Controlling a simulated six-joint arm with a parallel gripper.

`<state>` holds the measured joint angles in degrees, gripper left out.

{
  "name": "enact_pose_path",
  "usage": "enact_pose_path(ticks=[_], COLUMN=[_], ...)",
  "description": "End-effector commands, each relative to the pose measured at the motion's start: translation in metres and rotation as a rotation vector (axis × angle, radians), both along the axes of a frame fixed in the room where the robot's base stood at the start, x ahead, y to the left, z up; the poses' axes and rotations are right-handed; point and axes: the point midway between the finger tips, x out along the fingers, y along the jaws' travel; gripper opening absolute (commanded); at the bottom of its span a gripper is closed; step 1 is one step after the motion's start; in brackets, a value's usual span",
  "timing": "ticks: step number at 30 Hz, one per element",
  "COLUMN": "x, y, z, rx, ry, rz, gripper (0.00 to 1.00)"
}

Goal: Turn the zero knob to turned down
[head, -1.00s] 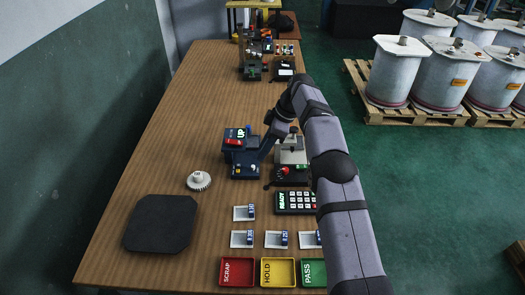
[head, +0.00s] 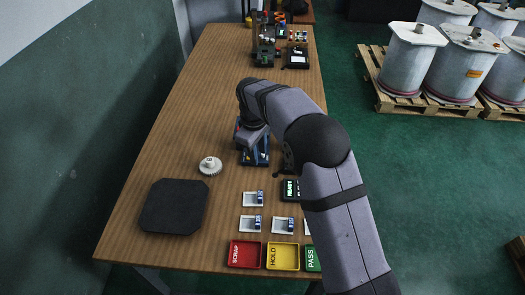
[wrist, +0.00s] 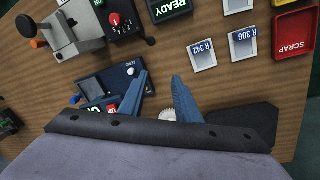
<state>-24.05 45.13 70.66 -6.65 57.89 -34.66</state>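The dark blue device (head: 249,152) stands mid-table, its upper part covered by my arm in the head view. In the wrist view the same device (wrist: 97,84) shows a panel marked ZERO and a lit display (wrist: 112,108) that reads UP, partly hidden by my gripper. The small zero knob (wrist: 131,71) sits just under the ZERO label, close beside one fingertip. Its exact turn is too small to tell. My gripper (wrist: 159,76) is open, with its two blue fingers apart and nothing between them. The fingers are hidden in the head view.
A grey machine with a red knob (wrist: 115,19) stands beside the device. White trays (wrist: 201,55), a red SCRAP tray (head: 245,254) and a yellow HOLD tray (head: 283,257) lie nearby. A white gear (head: 210,166) and black mat (head: 173,206) lie left, with bare table around them.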

Motion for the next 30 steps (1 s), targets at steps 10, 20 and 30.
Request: enact_pose_path(ticks=[10,20,30], x=[0.03,0.049,0.049], y=[-0.016,-0.006,-0.006], z=[-0.021,-0.015,-0.017], rx=[0.109,0.296,0.316], ry=[-0.208,-0.271,-0.269], rz=[-0.64,-1.077,-1.154], gripper=[0.3,0.3,0.3])
